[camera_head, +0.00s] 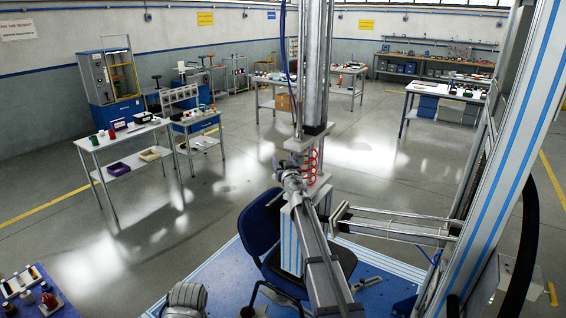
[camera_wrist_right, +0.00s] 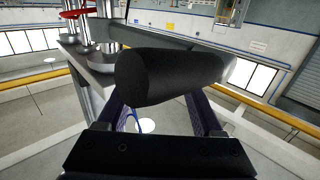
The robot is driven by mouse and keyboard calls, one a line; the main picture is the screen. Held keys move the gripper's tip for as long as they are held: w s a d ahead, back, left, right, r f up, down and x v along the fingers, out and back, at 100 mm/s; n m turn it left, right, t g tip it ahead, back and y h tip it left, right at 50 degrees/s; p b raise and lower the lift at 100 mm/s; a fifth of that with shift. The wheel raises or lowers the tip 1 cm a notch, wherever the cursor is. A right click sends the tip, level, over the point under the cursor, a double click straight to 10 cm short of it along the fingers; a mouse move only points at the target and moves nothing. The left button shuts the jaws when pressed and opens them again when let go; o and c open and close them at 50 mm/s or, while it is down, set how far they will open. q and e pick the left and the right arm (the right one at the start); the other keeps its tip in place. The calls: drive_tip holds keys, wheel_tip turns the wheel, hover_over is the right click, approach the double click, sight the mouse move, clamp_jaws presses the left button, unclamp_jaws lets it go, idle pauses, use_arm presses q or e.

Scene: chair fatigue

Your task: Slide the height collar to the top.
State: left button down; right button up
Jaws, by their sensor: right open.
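A test rig stands over a dark blue office chair (camera_head: 262,228), with a tall grey vertical column (camera_head: 316,70) above it. Red coils (camera_head: 311,166) sit at the column's lower end. My right gripper (camera_head: 288,166) is beside the coils in the head view. In the right wrist view a thick black cylindrical handle (camera_wrist_right: 165,76) lies across the space between the two open fingers (camera_wrist_right: 162,112). I cannot tell whether the fingers touch it. I cannot surely identify the height collar; the handle may belong to it.
A white frame post with blue stripes (camera_head: 505,150) rises at the right. Metal rods (camera_head: 400,226) stretch from it towards the chair. Workbenches (camera_head: 125,140) stand well behind on the left. The chair is on a blue platform (camera_head: 215,285), with open floor around it.

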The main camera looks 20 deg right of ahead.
drive_tip(key=shift+s, duration=0.1)
drive_tip(key=s, duration=0.5)
drive_tip(key=s+a, duration=0.1)
drive_tip(key=s, duration=0.1)
drive_tip(key=shift+s, duration=0.35)
